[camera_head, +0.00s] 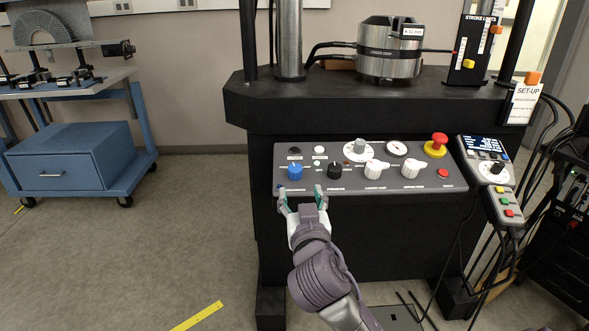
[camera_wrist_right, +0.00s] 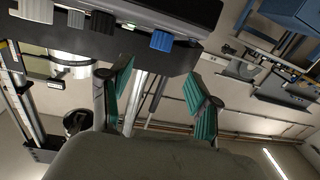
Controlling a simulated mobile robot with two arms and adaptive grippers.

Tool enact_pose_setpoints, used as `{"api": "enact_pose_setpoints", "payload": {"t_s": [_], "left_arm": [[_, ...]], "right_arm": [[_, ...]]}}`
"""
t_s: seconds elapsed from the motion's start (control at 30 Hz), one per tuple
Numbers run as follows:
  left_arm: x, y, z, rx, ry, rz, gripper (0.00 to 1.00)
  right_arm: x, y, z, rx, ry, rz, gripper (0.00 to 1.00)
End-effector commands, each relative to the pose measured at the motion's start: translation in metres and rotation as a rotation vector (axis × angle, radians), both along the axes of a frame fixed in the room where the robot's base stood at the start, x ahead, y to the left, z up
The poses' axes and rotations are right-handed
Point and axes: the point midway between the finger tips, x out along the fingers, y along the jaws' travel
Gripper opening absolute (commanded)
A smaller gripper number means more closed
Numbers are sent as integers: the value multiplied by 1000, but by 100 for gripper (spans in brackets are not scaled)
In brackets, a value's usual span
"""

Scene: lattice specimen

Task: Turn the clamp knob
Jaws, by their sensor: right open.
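The grey control panel (camera_head: 450,178) on the front of the black machine carries several knobs. A blue knob (camera_head: 295,171) is at its left, then a black knob (camera_head: 334,170), a larger grey-white dial (camera_head: 356,150) and two white knobs, one in the middle (camera_head: 376,167) and one further right (camera_head: 411,169). The labels are too small to tell surely which is the clamp knob. My right gripper (camera_head: 302,194) is open and empty, just below the blue knob and apart from it. Its teal finger pads also show in the right wrist view (camera_wrist_right: 158,84), with the blue knob (camera_wrist_right: 161,41) beyond them. My left gripper is not in view.
A red emergency button (camera_head: 438,139) on a yellow base is at the panel's upper right. A handheld control box (camera_head: 487,169) with cables hangs to the right. A blue cart (camera_head: 70,160) stands at the left. The floor between cart and machine is clear.

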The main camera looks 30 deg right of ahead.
Motion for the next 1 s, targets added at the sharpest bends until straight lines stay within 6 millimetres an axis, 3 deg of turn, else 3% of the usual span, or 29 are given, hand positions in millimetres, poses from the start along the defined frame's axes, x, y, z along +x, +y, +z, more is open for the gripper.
{"api": "enact_pose_setpoints", "payload": {"t_s": [0.3, 0.5, 0.7, 1.0], "left_arm": [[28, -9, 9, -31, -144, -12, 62], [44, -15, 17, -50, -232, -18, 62], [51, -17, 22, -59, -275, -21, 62], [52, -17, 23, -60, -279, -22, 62]], "right_arm": [[61, -33, 0, -6, 0, -2, 62], [90, -46, 0, -3, 0, 0, 62], [101, -53, 0, -3, 1, -1, 62], [102, -53, 0, -1, 2, 0, 59]]}}
